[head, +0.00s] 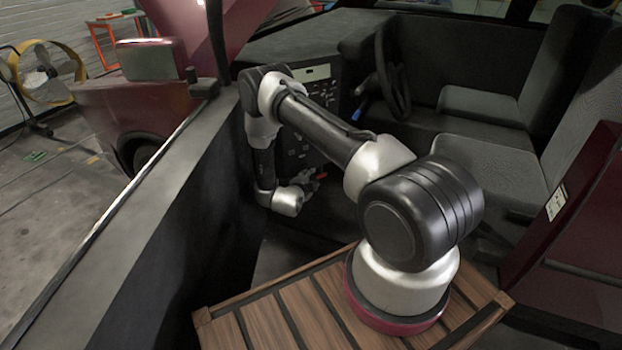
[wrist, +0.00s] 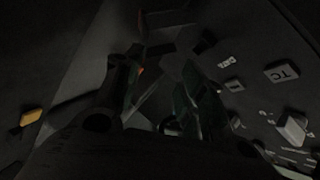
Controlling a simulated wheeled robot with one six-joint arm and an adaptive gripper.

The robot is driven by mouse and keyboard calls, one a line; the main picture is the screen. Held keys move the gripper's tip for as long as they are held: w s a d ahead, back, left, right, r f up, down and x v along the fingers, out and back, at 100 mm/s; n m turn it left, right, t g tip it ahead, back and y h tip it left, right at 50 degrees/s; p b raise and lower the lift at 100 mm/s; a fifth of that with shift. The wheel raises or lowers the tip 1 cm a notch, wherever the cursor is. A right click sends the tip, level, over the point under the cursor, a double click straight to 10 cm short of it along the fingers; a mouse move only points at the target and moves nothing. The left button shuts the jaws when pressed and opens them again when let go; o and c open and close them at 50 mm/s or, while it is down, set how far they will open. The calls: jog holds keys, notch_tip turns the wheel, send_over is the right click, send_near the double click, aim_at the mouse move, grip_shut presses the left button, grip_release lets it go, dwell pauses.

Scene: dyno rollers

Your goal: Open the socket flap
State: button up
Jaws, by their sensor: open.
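My gripper (head: 311,180) is low at the lower part of the dark centre console (head: 296,140) in the head view. In the wrist view its two dark fingers stand apart with a gap between them (wrist: 158,75), and I see nothing held. The wrist view is very dark. I cannot make out the socket flap for certain in either view. Dark shapes with a small orange-red spot show near the fingertips, but I cannot tell what they are or whether the fingers touch them.
The wrist view shows a panel with a grey TC button (wrist: 282,73), a pale switch (wrist: 292,130) and a yellow button (wrist: 31,116). The steering wheel (head: 393,85) and seats (head: 490,105) are right of the console. The door sill (head: 150,195) runs along the left.

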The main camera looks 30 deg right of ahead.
jog(key=shift+x, duration=1.05)
grip_shut()
jog(key=c, duration=0.8)
grip_release()
jog(key=o, duration=0.8)
jog(key=v, duration=0.7)
jog(key=shift+s+a, duration=0.15)
jog(key=shift+s, duration=0.05)
